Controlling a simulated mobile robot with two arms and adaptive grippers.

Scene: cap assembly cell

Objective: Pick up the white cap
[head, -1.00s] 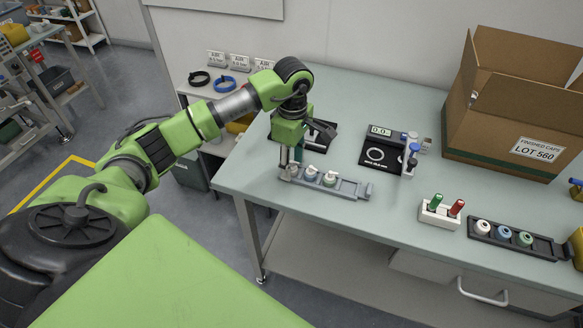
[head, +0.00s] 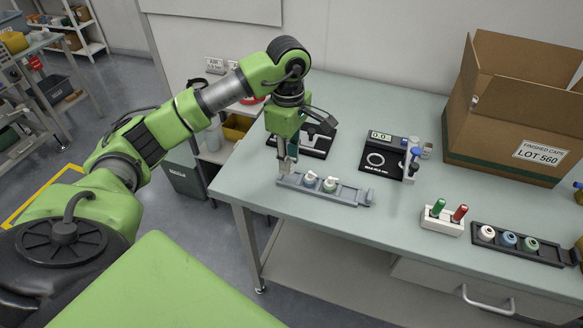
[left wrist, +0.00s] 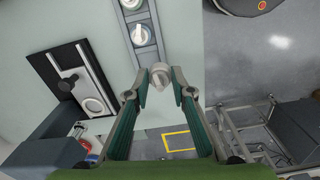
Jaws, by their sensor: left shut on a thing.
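My left gripper (head: 287,165) is over the left end of the grey tray (head: 350,193) on the bench. The tray (left wrist: 123,18) and these caps also show in the left wrist view. My right gripper is not in view.
A black fixture (head: 315,141) stands behind the tray, and a scale (head: 378,161) is to its right. A white block (head: 435,222) holds green and red pieces. A black tray (head: 548,257) holds several round parts. A large open box (head: 510,115) stands at the back right.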

